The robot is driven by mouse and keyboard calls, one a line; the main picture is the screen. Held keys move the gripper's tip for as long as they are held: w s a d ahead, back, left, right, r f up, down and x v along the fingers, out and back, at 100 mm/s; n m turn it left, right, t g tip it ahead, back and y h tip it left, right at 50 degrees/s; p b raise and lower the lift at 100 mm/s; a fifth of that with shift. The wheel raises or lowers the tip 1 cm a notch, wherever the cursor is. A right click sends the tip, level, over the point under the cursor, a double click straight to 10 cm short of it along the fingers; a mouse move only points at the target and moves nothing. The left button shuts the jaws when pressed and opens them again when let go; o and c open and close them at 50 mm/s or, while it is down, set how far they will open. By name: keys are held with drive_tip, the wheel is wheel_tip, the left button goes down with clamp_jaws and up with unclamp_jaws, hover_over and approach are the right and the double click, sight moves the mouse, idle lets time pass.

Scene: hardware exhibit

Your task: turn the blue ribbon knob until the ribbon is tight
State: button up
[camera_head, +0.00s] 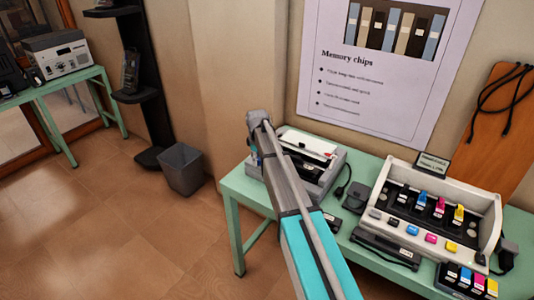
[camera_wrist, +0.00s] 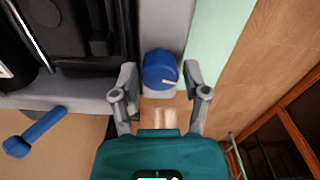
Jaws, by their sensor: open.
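The blue ribbon knob (camera_wrist: 160,66), round with a white pointer mark, sits on the grey edge of a device in the wrist view. My gripper (camera_wrist: 161,78) is open, with one finger to each side of the knob. Gaps show between the fingers and the knob, so they do not appear to touch it. In the head view the device (camera_head: 324,150) is a grey and white machine on the green table, partly behind my arm. The knob is not clearly visible there. The ribbon cannot be made out in either view.
A blue lever with a round end (camera_wrist: 36,130) sticks out beside the device. A white printer-like unit with coloured cartridges (camera_head: 487,212) stands to the right on the green table (camera_head: 228,190). A grey bin (camera_head: 182,170) is on the floor at left.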

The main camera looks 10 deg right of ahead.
sight(258, 159)
drive_tip(key=n, duration=0.7)
drive_tip(key=shift+n, duration=0.4)
wheel_tip(258, 159, up, 14)
drive_tip(key=p, duration=1.4)
drive_tip(key=s+m, duration=0.8)
drive_tip(key=s, duration=0.5)
drive_tip(key=shift+s+d+f, duration=0.25)
drive_tip(key=shift+s+d, duration=0.05)
drive_tip(key=shift+s, duration=0.1)
drive_tip(key=s+m, duration=1)
drive_tip(key=s, duration=0.8)
drive_tip(key=shift+d+f+b, duration=0.2)
drive_tip(key=shift+d+b, duration=0.15)
drive_tip(key=shift+b, duration=0.1)
idle(0.4)
